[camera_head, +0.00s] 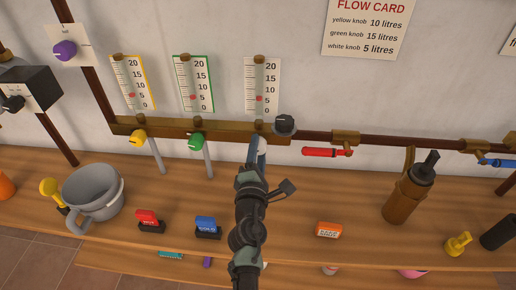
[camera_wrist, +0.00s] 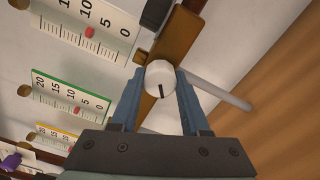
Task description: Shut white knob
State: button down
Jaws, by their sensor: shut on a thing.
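The white knob (camera_wrist: 160,78) shows in the wrist view between the two blue fingertips of my gripper (camera_wrist: 157,85). A dark line marks its face. The fingers are shut on its sides. The red marker on that gauge sits near 5. The flow card (camera_head: 366,28) on the wall reads white knob 5 litres.
A yellow knob (camera_head: 138,137) and a green knob (camera_head: 196,141) sit left on the same rail, with a black knob (camera_head: 285,124) close on the right. A grey bucket (camera_head: 93,190), red and blue blocks, an orange box (camera_head: 329,229) and a brown bottle (camera_head: 409,191) stand on the wooden shelf.

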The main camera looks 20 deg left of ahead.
jog(key=shift+n, duration=0.7)
jog(key=shift+c, duration=1.9)
grip_release()
jog(key=p+v, duration=0.3)
jog(key=v, duration=1)
